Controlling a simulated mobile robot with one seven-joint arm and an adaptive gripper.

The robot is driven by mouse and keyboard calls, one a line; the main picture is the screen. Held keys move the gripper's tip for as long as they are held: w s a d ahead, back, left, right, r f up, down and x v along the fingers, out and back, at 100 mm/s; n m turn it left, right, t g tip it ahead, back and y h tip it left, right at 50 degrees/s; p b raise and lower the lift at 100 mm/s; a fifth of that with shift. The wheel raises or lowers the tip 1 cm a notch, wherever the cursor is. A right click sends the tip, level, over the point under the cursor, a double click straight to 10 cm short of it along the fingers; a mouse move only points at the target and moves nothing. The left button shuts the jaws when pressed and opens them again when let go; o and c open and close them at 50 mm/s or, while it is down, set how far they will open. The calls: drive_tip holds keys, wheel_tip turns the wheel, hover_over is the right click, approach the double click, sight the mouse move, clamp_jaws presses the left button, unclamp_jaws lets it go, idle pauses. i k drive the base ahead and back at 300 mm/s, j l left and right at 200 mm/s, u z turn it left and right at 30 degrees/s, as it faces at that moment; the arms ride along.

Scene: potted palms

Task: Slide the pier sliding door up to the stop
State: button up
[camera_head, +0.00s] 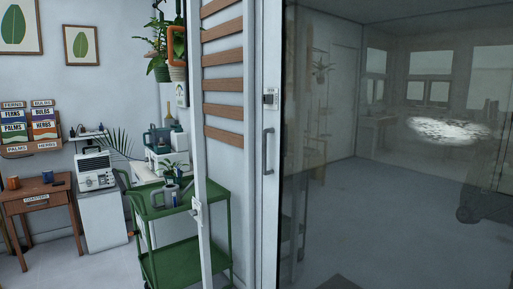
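A sliding door with a large dark glass pane (400,220) fills the right half of the view. Its white upright frame (266,220) carries a grey vertical bar handle (268,150), with a small pale box (270,99) above it. Left of this frame is a white pier (222,165) with brown wooden slats (222,57). A slim white upright (201,160) with a small white fitting (196,207) stands at the pier's left. I cannot tell whether it belongs to a door. The door's right end and the stop are not identifiable. My gripper is not in view.
A green cart (178,262) with pots stands left, partly behind the slim upright. Farther left are a wooden table (38,198), a white cabinet (103,222) and hanging plants (158,35). The glass shows a room with windows, seemingly partly reflected. Floor (65,272) shows at lower left.

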sight(275, 24)
drive_tip(key=i+j, duration=0.4)
drive_tip(key=i+j+z, duration=0.1)
drive_tip(key=i+j, duration=0.3)
drive_tip(key=j, duration=0.2)
drive_tip(key=i+j, duration=0.1)
drive_tip(key=i, duration=0.3)
drive_tip(key=i+j, duration=0.15)
drive_tip(key=i, duration=0.25)
